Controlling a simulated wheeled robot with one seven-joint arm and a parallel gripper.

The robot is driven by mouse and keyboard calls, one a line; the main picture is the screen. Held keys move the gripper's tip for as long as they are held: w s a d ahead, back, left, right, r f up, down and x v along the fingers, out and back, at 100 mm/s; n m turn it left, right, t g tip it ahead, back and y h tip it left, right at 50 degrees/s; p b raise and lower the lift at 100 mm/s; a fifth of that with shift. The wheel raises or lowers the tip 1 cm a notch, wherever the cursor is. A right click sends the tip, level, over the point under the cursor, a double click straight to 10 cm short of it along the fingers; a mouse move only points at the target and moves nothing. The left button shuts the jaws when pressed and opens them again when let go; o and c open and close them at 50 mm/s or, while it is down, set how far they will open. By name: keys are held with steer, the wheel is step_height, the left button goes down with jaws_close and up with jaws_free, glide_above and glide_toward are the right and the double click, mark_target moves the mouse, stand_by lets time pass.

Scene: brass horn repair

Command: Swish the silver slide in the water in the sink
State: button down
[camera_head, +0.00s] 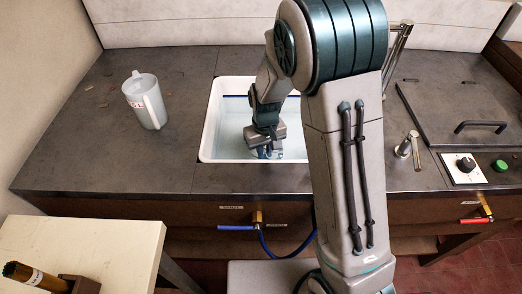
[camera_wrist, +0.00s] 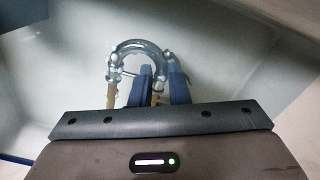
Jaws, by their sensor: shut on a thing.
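In the wrist view, the silver slide (camera_wrist: 139,48) is a curved U-shaped tube with brass-coloured ends. My gripper (camera_wrist: 160,82) has its blue fingers shut on one side of it. In the head view, my gripper (camera_head: 266,150) points down inside the white sink (camera_head: 206,143), low over the pale bluish water (camera_head: 292,146). The slide cannot be made out in the head view, and I cannot tell how deep it is in the water. My arm hides the right part of the sink.
A white jug (camera_head: 148,102) stands on the dark counter left of the sink. A hinged lid with a black handle (camera_head: 481,126) and a control panel (camera_head: 463,168) are on the right. A pale table (camera_head: 85,250) is at front left. The counter left of the sink is mostly clear.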

steer(key=shift+d, duration=0.15)
stand_by(0.3)
steer(key=shift+a, duration=1.55)
steer(key=shift+d, duration=0.15)
steer(key=shift+d, duration=1.4)
steer(key=shift+a, duration=0.1)
steer(key=shift+a, duration=1.45)
steer(key=shift+d, duration=0.15)
steer(key=shift+d, duration=1.4)
